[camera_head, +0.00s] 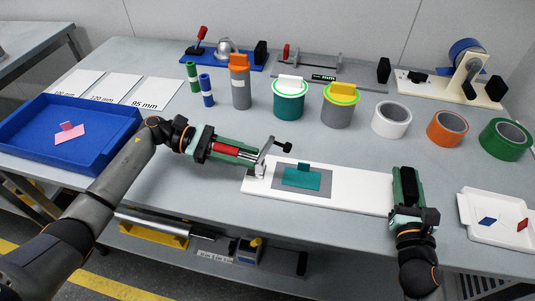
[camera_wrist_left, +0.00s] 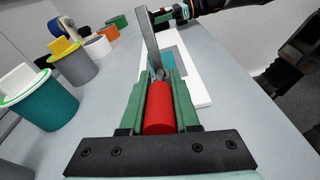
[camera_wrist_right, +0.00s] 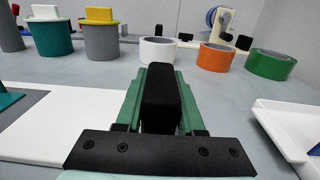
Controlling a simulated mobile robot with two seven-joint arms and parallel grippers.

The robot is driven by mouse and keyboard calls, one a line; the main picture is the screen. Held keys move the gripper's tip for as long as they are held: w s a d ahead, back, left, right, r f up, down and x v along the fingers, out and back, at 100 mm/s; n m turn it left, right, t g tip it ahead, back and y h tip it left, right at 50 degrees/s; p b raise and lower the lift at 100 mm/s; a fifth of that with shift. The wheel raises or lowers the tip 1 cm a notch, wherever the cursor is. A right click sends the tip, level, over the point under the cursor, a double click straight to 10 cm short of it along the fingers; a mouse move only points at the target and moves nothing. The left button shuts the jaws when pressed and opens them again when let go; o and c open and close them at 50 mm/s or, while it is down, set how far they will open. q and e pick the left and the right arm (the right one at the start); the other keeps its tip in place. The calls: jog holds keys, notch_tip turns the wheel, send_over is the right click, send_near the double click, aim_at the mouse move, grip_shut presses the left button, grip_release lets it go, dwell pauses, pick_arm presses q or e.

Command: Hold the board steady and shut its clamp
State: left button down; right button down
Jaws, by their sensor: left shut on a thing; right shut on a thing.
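The white board (camera_head: 352,189) lies flat on the table, with a grey patch (camera_head: 325,191) and a teal plate with an upright tab (camera_head: 301,179) on it. A metal clamp (camera_head: 263,160) with a red handle (camera_head: 226,149) is at the board's left end. My left gripper (camera_head: 240,152) is shut on the red handle, which also shows between its fingers in the left wrist view (camera_wrist_left: 158,108). My right gripper (camera_head: 406,188) is shut on a black block (camera_wrist_right: 160,98) at the board's right end. The clamp's contact with the plate is too small to judge.
A blue tray (camera_head: 22,162) with a pink piece stands left. Canisters (camera_head: 289,106) and tape rolls (camera_head: 447,129) line the table behind the board. A white tray (camera_head: 490,233) stands close to my right gripper. Bare table lies in front of the canisters.

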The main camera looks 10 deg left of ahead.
pick_arm(q)
jog(key=y, duration=0.1)
jog(key=r+y, duration=0.1)
jog(key=y, duration=0.1)
jog(key=shift+d+r+y, duration=0.1)
jog(key=shift+r+y, duration=0.1)
jog(key=shift+y, duration=0.1)
pick_arm(e)
jog(key=shift+f, duration=0.35)
pick_arm(q)
jog(key=y, duration=0.1)
jog(key=r+y, duration=0.1)
jog(key=y, duration=0.1)
jog(key=shift+w+d+y, duration=0.1)
jog(key=shift+d+y, duration=0.2)
jog(key=shift+d, duration=0.1)
pick_arm(e)
jog(key=shift+d, duration=0.1)
pick_arm(q)
jog(key=y, duration=0.2)
jog(key=d+y, duration=0.1)
jog(key=shift+r+y, duration=0.3)
jog(key=shift+d+r+y, duration=0.1)
jog(key=shift+d+y, duration=0.1)
jog(key=shift+y, duration=0.6)
jog(key=shift+d+y, duration=0.2)
jog(key=shift+y, duration=0.6)
jog(key=c, duration=0.6)
grip_release()
jog(key=shift+c, duration=0.2)
